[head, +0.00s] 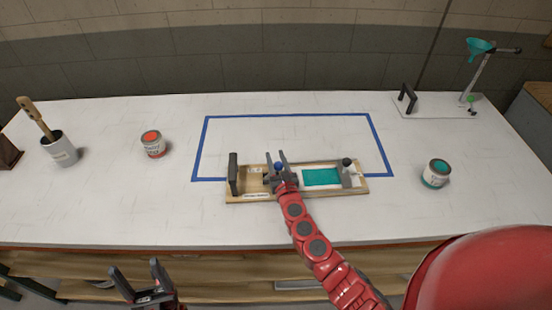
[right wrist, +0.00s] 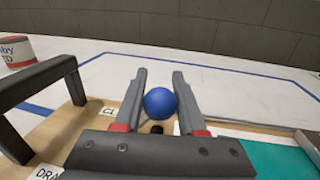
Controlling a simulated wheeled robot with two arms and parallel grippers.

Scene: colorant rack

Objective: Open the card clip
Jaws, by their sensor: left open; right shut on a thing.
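A wooden board (head: 235,198) lies on the table with a teal card (head: 321,177) on its right part. A blue ball knob (right wrist: 160,103) stands on the board, left of the card. My right gripper (head: 277,160) is shut on this knob, with a finger on each side of it in the right wrist view. A label starting "CL" (right wrist: 109,111) lies just left of the fingers. A grey bracket (head: 352,179) with a dark knob (head: 346,162) sits at the card's right end. The knob's base is mostly hidden. My left gripper (head: 140,280) is open and empty before the table front.
A dark upright handle (head: 233,174) stands at the board's left end. A red-paint can (head: 153,144), a teal-paint can (head: 436,173) and a brush cup (head: 60,150) stand apart. A funnel stand (head: 480,70) is back right. The blue-taped area behind the board is clear.

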